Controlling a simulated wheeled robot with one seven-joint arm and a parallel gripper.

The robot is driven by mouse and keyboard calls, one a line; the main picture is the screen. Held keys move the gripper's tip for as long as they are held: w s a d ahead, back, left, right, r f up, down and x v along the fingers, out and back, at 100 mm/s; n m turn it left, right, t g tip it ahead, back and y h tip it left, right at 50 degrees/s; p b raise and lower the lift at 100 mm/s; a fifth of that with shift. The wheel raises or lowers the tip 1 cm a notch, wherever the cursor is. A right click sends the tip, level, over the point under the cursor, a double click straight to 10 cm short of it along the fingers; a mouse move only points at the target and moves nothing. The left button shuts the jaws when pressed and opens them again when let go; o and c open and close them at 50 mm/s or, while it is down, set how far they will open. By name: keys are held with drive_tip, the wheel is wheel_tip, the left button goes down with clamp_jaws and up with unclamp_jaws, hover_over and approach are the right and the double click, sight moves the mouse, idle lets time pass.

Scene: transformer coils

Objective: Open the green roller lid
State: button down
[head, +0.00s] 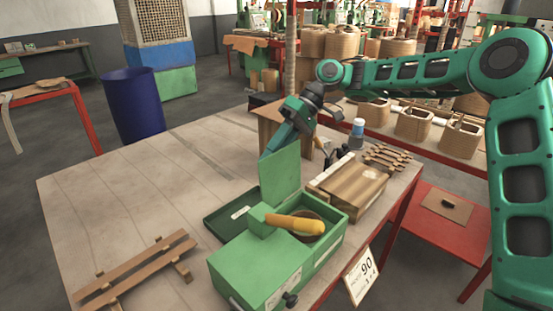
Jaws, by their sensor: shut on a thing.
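The green roller lid (281,176) is a flat panel standing roughly upright at the back of a green box (325,252) on the workbench. The box is open at its back part, and a round dark hollow shows under a yellow-orange roller or handle (294,224). My gripper (272,150) reaches down from the back right and is shut on the upper edge of the lid. Its fingertips are small in this view and partly blend with the green lid.
A dark green tray (214,226) lies left of the box. Wooden slats (135,271) lie at front left, and a wooden block (346,190) stands right of the lid. A bottle (357,131) is behind.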

drive_tip(key=shift+w+f, duration=0.2)
drive_tip(key=shift+f, duration=0.15)
drive_tip(key=c, duration=1.6)
unclamp_jaws()
drive_tip(key=shift+w+r, duration=0.15)
drive_tip(key=shift+r, duration=0.15)
drive_tip(key=v, duration=1)
drive_tip(key=shift+w+d, duration=0.1)
drive_tip(key=shift+w, duration=0.05)
